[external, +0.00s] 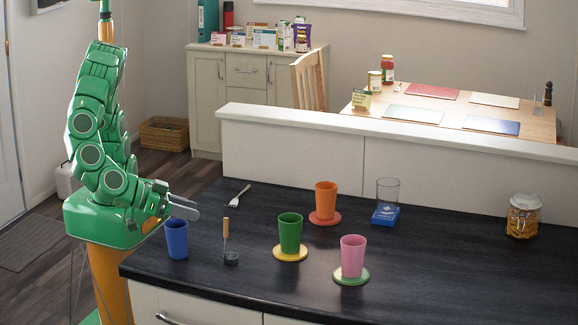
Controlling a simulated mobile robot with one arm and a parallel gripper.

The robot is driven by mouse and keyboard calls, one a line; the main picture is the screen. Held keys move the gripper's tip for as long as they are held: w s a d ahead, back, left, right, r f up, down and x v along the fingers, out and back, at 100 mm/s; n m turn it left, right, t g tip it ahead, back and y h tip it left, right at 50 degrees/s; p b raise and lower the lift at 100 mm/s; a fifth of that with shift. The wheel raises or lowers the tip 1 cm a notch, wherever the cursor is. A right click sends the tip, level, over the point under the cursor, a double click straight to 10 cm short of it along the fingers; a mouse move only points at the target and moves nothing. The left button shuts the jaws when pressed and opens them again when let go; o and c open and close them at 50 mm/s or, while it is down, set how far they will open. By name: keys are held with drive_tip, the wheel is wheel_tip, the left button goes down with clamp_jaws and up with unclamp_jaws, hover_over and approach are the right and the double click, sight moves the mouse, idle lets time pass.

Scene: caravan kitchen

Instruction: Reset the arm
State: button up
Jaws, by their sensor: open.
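My green arm is folded upright on its base at the left, beside the dark counter (215,285). My gripper (186,208) is at the counter's left end, pointing right. Its jaws are open and I see nothing held in them. A blue cup (177,240) stands on the counter just below and in front of the gripper in the picture; the exact gap between them is hard to tell.
A ladle (231,257), a fork (237,194), a green cup (290,232), an orange cup (325,198), a pink cup (352,255), a clear glass (388,192) and a jar (523,215) stand or lie rightward. A low wall (300,160) backs the counter.

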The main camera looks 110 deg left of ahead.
drive_tip(key=w+a+r+m+h, duration=0.1)
drive_tip(key=w+r+m+h, duration=0.1)
drive_tip(key=w+r+h, duration=0.4)
drive_tip(key=w+a+r+m+h, duration=0.1)
drive_tip(key=w+r+m+h, duration=0.15)
drive_tip(key=r+h, duration=0.5)
drive_tip(key=s+a+f+m+g+y, duration=0.15)
drive_tip(key=s+a+f+g, duration=0.25)
drive_tip(key=s+a, duration=0.75)
drive_tip(key=s+a+f+g+y, duration=0.2)
drive_tip(key=s+a+f+g, duration=0.25)
drive_tip(key=s+a, duration=0.7)
drive_tip(key=s+a+f+g+y, duration=0.1)
drive_tip(key=s+a+g, duration=0.1)
drive_tip(key=s+a, duration=0.3)
drive_tip(key=s+a+f+g+y, duration=0.1)
drive_tip(key=s+a, duration=0.4)
drive_tip(key=s, duration=0.5)
drive_tip(key=shift+s+a+f+m+g, duration=0.2)
drive_tip(key=shift+a+m+g, duration=0.2)
drive_tip(key=shift+g, duration=0.35)
drive_tip(key=shift+d, duration=0.1)
